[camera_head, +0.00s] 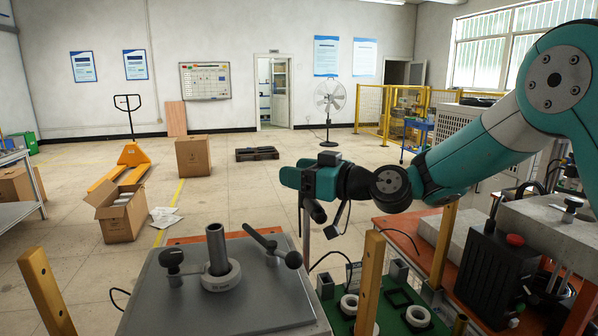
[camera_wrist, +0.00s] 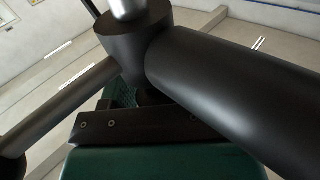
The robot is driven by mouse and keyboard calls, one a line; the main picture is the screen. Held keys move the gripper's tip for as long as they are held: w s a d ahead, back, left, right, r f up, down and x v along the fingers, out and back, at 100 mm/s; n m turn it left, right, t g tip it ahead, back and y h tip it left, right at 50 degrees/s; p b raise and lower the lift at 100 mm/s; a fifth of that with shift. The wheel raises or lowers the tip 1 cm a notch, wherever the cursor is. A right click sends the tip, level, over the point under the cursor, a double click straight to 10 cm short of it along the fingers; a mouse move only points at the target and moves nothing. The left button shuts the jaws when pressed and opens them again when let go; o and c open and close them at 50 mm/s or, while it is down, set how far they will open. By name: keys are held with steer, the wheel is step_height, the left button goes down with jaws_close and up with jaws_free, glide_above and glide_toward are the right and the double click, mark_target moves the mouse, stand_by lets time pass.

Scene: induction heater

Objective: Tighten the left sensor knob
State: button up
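No label shows which one is the left sensor knob. My gripper (camera_head: 315,180) is above and behind the plate's right side, apart from the left knob; its fingertips cannot be made out. A dark hub (camera_wrist: 133,38) with a thick handle, a thin rod and a silver shaft fills the wrist view.
A wooden post (camera_head: 369,285) rises right of the plate, near a green board with white rings (camera_head: 418,316). A black box with a red button (camera_head: 514,240) is at the right.

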steer(key=c, duration=0.7)
steer(key=shift+o, duration=0.2)
steer(key=m+t+h, duration=0.1)
steer(key=m+t+h+p, duration=0.1)
steer(key=m+t+h, duration=0.1)
steer(key=m+t+h+p, duration=0.1)
steer(key=t+h, duration=0.1)
steer(key=shift+w+d, duration=0.2)
steer(key=shift+w, duration=0.05)
steer(key=o, duration=0.9)
steer(key=shift+c, duration=0.2)
steer(key=shift+f, duration=0.1)
